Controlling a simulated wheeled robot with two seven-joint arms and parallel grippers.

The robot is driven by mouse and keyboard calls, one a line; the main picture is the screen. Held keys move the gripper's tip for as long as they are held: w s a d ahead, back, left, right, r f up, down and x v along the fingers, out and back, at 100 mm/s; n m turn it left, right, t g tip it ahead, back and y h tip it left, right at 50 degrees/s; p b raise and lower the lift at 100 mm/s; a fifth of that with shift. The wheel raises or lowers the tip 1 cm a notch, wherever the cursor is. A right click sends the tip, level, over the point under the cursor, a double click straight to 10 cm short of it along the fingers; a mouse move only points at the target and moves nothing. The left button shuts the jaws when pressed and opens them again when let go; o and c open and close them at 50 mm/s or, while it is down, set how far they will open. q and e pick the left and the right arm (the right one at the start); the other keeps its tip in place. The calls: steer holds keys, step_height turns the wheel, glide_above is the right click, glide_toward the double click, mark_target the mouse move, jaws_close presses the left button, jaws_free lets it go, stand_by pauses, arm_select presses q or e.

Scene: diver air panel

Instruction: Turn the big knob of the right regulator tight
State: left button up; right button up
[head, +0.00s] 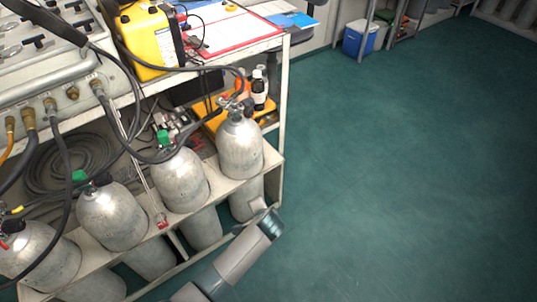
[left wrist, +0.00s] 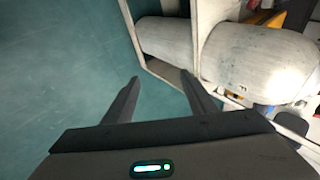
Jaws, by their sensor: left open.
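The panel (head: 62,65) is at the upper left in the head view, with black T-shaped handles (head: 38,42) on its face. It is cut off by the picture's edge, and I cannot make out which part is the big knob of the right regulator. In the left wrist view my left gripper (left wrist: 160,79) is open and empty. No regulator shows there. In the head view no gripper fingers show. My right gripper is not in view.
Several grey cylinders (head: 240,148) stand in a white rack (head: 284,100) below the panel. Black hoses (head: 120,125) hang across them. A yellow case (head: 150,38) and a red-edged sheet (head: 228,32) lie on top. The green floor (head: 410,170) to the right is clear.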

arm_select(q)
steer(key=s+a+f+n+h+p, duration=0.1)
steer(key=s+a+f+n, duration=0.2)
steer(key=s, duration=0.7)
steer(key=s+a+f+n+g+p, duration=0.1)
steer(key=s+a+f+n, duration=0.3)
steer(key=s+a+f, duration=0.4)
steer(key=s+a+f+n+g+h+p, duration=0.1)
steer(key=s+a+f+n, duration=0.2)
steer(key=s, duration=1)
step_height(320, 180, down, 4)
steer(key=a, duration=0.2)
steer(key=shift+a+r+h, duration=0.2)
steer(key=shift+a+h, duration=0.1)
steer(key=shift+a, duration=0.1)
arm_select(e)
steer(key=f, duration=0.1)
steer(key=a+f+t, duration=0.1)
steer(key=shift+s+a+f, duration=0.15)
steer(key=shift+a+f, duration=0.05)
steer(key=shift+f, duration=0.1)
